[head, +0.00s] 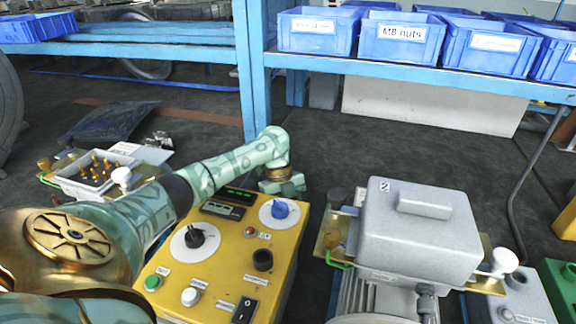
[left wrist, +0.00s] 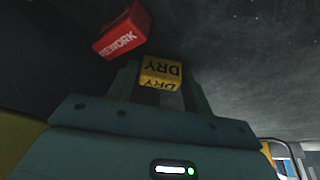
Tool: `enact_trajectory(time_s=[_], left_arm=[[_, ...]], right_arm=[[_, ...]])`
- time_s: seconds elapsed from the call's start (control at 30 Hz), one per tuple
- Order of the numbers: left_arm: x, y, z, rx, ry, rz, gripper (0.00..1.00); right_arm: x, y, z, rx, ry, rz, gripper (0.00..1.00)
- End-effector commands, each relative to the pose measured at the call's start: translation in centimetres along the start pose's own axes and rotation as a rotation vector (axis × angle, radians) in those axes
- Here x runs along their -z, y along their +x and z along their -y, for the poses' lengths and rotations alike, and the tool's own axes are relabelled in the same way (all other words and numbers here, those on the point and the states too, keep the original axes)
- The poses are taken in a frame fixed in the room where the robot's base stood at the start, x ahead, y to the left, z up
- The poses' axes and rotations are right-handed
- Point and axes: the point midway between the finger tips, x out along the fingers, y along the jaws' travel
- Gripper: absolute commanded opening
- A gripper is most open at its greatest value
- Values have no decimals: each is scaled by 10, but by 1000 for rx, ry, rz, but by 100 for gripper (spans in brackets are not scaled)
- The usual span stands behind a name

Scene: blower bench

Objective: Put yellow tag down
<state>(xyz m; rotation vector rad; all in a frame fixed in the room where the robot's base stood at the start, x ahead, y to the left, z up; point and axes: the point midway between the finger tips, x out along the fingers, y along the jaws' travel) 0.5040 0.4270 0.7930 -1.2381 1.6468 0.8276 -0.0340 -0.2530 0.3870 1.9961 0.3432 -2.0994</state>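A red tag (left wrist: 121,30) marked REWORK lies beyond the fingertips, up and left of the yellow tag. My right gripper is not in view.
A grey-lidded machine (head: 415,235) stands right of the control box. A white tray (head: 95,178) with several brass fittings is at left. Blue bins (head: 400,40) line the blue shelf (head: 420,82) at the back. Dark floor shows between.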

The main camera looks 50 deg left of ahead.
Motion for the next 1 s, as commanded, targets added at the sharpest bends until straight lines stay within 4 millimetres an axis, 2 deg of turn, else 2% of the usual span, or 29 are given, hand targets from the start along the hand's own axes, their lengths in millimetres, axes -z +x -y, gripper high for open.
enact_trajectory(time_s=[0.17, 0.27, 0.5, 0.63, 0.8, 1.0], left_arm=[[1, -8, 0, 1, 0, 2, 50], [2, -26, 1, 5, -1, 2, 50], [3, -85, 1, 6, 0, 2, 50], [3, -108, 1, 4, 0, 1, 50], [2, -122, 0, 1, 1, 0, 50], [1, -123, 0, -2, 0, -1, 50]], right_arm=[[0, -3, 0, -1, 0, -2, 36], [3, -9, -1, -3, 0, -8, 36], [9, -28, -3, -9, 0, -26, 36], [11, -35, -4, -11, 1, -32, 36], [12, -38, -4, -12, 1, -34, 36], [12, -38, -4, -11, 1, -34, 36]])
